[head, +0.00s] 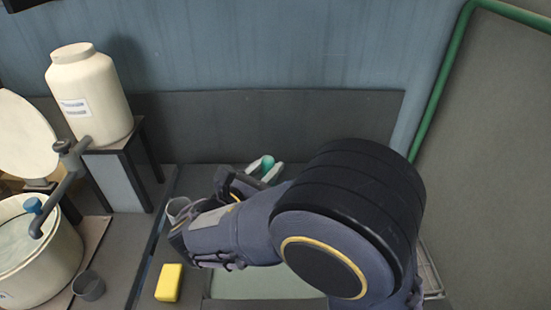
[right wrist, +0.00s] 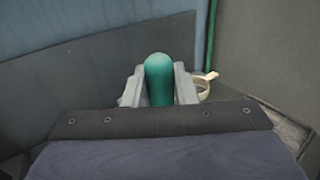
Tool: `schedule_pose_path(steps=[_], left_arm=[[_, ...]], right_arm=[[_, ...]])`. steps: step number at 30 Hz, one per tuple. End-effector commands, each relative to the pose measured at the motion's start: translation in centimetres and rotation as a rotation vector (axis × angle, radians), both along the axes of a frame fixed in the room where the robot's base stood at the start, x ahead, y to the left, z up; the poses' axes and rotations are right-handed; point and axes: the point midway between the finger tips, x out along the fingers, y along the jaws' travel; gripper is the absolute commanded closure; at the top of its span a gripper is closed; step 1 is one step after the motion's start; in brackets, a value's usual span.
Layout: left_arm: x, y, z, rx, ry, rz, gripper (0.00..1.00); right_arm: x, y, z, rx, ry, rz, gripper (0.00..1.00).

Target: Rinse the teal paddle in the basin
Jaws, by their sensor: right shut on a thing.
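The teal paddle (head: 267,163) shows only as a small rounded end between the pale fingers of my right gripper (head: 265,170). In the right wrist view, the teal paddle (right wrist: 158,75) stands up between the two fingertips of the right gripper (right wrist: 159,88), which is shut on it. The rest of the paddle is hidden. The right gripper is well to the right of the basin, near the back panel. My left gripper is out of view.
A cream jug (head: 90,95) stands on a dark stand behind the basin. A grey cup (head: 88,286) and a yellow sponge (head: 169,283) lie in front. Another cup (head: 178,207) is partly behind my arm. A pale ladle-like thing (right wrist: 205,82) shows beside the right finger.

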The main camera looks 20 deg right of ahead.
Motion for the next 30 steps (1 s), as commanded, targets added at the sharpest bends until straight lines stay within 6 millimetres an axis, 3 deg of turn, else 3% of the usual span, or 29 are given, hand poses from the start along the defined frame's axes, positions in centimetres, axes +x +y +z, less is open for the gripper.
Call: schedule_pose_path(steps=[17,30], left_arm=[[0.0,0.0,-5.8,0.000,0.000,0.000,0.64],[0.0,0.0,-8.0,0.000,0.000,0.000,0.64]], right_arm=[[0.0,0.0,-5.5,0.001,-0.001,0.000,0.98],[0.0,0.0,-9.7,-0.002,0.001,-0.001,0.98]])
